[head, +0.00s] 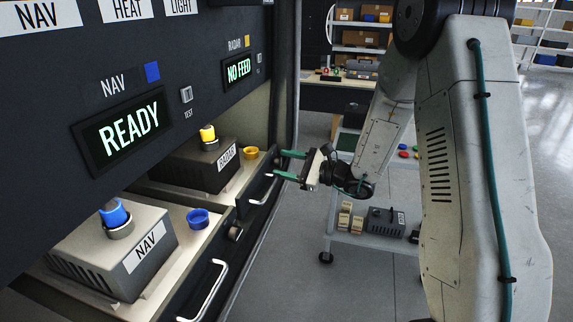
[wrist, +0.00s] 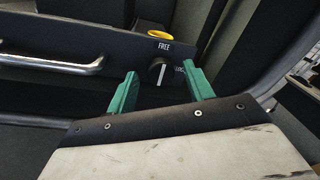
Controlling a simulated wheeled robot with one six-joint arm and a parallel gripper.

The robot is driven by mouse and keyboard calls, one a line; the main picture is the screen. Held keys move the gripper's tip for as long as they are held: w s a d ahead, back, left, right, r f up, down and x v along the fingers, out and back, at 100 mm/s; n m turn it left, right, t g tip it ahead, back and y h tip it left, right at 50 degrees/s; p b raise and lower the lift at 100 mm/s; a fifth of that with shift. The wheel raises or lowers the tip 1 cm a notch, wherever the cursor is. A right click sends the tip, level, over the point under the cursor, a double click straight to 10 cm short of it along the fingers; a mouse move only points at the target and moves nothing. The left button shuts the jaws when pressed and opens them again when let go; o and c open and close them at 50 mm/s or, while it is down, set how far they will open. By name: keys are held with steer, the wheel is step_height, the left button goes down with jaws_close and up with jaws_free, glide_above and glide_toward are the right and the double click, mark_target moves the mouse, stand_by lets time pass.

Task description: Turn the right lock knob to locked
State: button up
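The right lock knob (wrist: 157,71) is a dark round knob on the front of the right drawer (wrist: 105,50). Its white mark stands roughly upright, towards the FREE label (wrist: 164,46). A partly covered LOCK label (wrist: 180,70) is to its right. My gripper (wrist: 161,84) is open, with one green finger on each side of the knob in the wrist view; I cannot tell whether they touch it. In the head view my gripper (head: 287,164) is in front of the right drawer, and I cannot make out the right knob clearly there.
The right drawer holds the RADAR box (head: 205,168) and a yellow ring (head: 250,152). The left drawer has the NAV box (head: 115,252), a blue ring (head: 198,218), its own knob (head: 235,233) and a handle (head: 207,292). A grey cart (head: 375,240) stands right of my gripper.

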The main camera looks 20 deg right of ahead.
steer(key=c, duration=0.9)
steer(key=shift+m, duration=0.3)
steer(key=m, duration=0.3)
steer(key=shift+m, duration=0.4)
steer(key=m, duration=0.4)
steer(key=shift+r+g, duration=0.1)
steer(key=shift+g, duration=0.3)
steer(key=m, duration=0.4)
steer(key=shift+g, duration=0.3)
steer(key=m, duration=0.4)
steer(key=shift+w+d, duration=0.1)
steer(key=shift+m, duration=0.3)
